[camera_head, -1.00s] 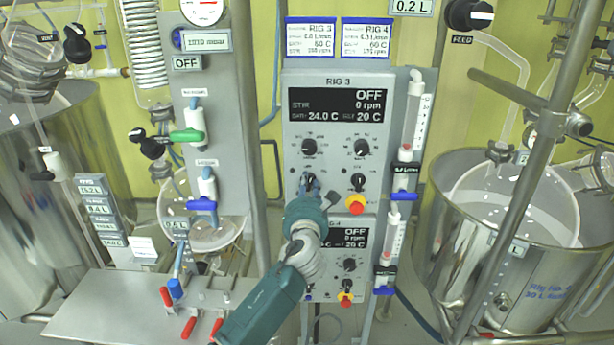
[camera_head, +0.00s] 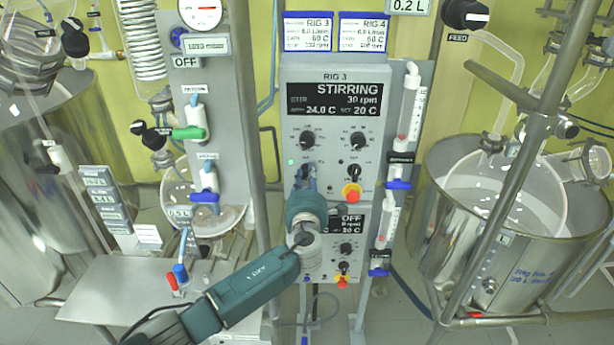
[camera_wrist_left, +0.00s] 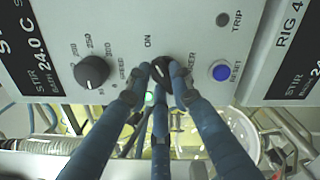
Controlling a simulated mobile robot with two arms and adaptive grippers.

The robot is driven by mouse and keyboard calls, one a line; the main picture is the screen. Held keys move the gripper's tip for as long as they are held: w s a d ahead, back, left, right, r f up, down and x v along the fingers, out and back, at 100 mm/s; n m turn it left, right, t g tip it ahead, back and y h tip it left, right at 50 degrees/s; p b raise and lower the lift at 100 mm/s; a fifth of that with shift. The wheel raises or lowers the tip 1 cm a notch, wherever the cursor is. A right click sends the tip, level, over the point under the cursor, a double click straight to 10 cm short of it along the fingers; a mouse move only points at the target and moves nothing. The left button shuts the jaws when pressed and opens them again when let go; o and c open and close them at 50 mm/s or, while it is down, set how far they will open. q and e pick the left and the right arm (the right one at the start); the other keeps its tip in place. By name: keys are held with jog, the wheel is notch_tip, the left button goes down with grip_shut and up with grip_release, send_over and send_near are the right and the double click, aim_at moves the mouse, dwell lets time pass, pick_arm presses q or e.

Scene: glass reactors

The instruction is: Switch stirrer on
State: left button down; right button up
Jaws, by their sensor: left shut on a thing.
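The RIG 3 control box (camera_head: 335,75) stands in the middle of the head view. Its display (camera_head: 335,98) reads STIRRING, 30 rpm, 24.0 C and set 20 C. My left gripper (camera_head: 307,178) is at the lower left of its panel. In the left wrist view, the gripper (camera_wrist_left: 160,78) has its blue fingers shut around the black stirrer knob (camera_wrist_left: 162,68), under the word ON. A green lamp (camera_wrist_left: 149,98) is lit beside it. A black speed knob (camera_wrist_left: 92,72) and a blue reset button (camera_wrist_left: 221,71) flank it. My right gripper is not in view.
The RIG 4 box (camera_head: 345,245) is below, partly hidden by my left arm. Syringes (camera_head: 410,110) are mounted on its right. A steel vessel (camera_head: 500,240) stands at the right. A post with valves (camera_head: 200,130) and a metal table (camera_head: 130,290) are at the left.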

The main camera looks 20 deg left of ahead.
pick_arm(q)
jog(key=shift+f+m, duration=0.1)
jog(key=shift+m, duration=0.2)
jog(key=c, duration=1.5)
grip_release()
jog(key=v, duration=1.2)
